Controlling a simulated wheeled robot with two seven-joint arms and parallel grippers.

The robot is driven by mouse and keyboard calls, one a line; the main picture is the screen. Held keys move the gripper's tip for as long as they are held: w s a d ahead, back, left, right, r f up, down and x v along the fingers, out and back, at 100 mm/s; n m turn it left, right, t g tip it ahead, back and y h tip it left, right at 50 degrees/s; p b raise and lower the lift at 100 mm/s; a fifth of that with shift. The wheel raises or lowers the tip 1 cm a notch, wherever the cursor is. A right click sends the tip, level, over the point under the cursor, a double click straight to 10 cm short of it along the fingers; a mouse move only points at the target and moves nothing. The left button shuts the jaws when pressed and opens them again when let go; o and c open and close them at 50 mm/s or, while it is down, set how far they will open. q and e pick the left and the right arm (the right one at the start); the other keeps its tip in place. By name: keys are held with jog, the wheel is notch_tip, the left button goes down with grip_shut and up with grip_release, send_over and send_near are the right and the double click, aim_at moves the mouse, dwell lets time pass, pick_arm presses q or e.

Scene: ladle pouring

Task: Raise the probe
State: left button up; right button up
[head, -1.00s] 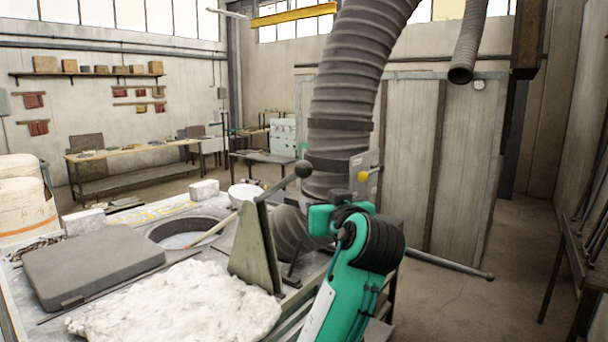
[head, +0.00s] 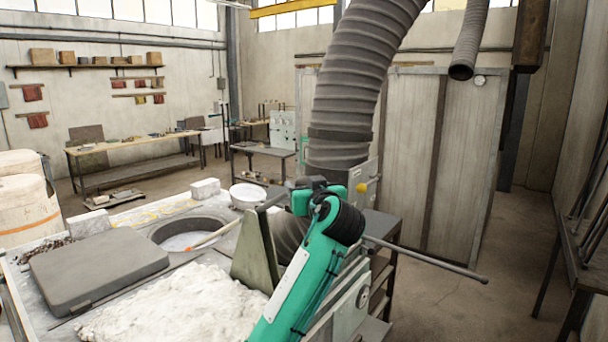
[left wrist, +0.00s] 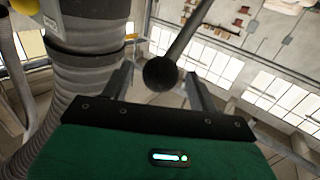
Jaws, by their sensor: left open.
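The probe (head: 208,238) is a pale rod with an orange tip, slanting down into the round opening of the furnace (head: 160,228). Its upper end goes behind an upright grey-green bracket (head: 256,252). A dark lever (head: 270,201) slants up from the bracket's top toward my left gripper (head: 297,187). In the left wrist view, the lever's round black knob (left wrist: 160,74) shows between the two spread fingers of that gripper (left wrist: 158,84). The jaws are open; I cannot tell whether a finger touches the knob. In the head view my gripper largely hides the knob. My right gripper is not in view.
A thick ribbed duct (head: 352,100) rises close behind my left gripper. A grey slab (head: 98,268) and a rough white heap (head: 170,306) lie on the near furnace top. A long metal rod (head: 430,260) sticks out to the right over open floor.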

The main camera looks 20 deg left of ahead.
pick_arm(q)
jog(key=shift+w+a, duration=0.4)
jog(key=shift+w, duration=0.15)
jog(key=shift+w+a, duration=0.1)
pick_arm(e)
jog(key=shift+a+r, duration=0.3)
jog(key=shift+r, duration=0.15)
pick_arm(q)
grip_shut()
jog(key=shift+f, duration=0.3)
jog(key=s+d+f+m+t+b, duration=0.1)
jog(key=f+t+b, duration=0.1)
jog(key=f+b, duration=0.3)
jog(key=d+f+m+t+y+b, duration=0.1)
jog(key=f+b, duration=0.4)
jog(key=b, duration=0.9)
jog(key=shift+s+d+m+t+y+b, duration=0.35)
jog(key=shift+d+m+t, duration=0.25)
jog(key=shift+d+t, duration=0.15)
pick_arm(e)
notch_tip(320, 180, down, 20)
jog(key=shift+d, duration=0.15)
